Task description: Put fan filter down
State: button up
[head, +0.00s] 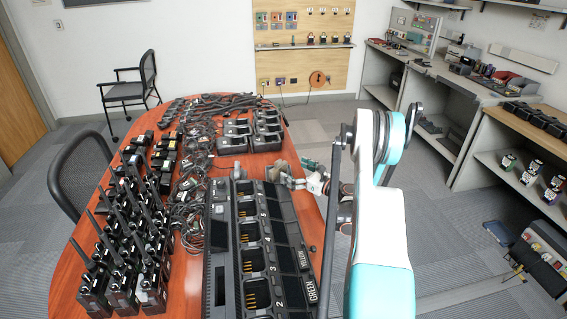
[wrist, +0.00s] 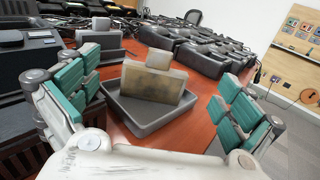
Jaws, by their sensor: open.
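The fan filter (wrist: 153,88) looks like a grey block with a dusty, brownish flat face. It stands in a shallow dark grey tray (wrist: 140,128) on the red-brown table, in the middle of the wrist view. My gripper (wrist: 163,84) is open, with teal finger pads wide apart on the left and right of the filter. Neither pad appears to touch it. In the head view my gripper (head: 301,179) is low over the table's right side, just beyond the large charger. The filter is hard to make out there, being small and partly hidden by the gripper.
A long multi-bay charger (head: 262,245) lies close in front of my gripper. Several radios (head: 125,235) stand at the left, beside tangled cables (head: 190,185). Desktop chargers (head: 250,133) fill the far middle.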

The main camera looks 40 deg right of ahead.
jog(key=shift+s+d+p, duration=0.15)
jog(key=shift+s+p, duration=0.1)
jog(key=shift+s, duration=0.9)
jog(key=shift+s+d+p, duration=0.15)
jog(key=shift+s+p, duration=0.1)
jog(key=shift+s, duration=0.9)
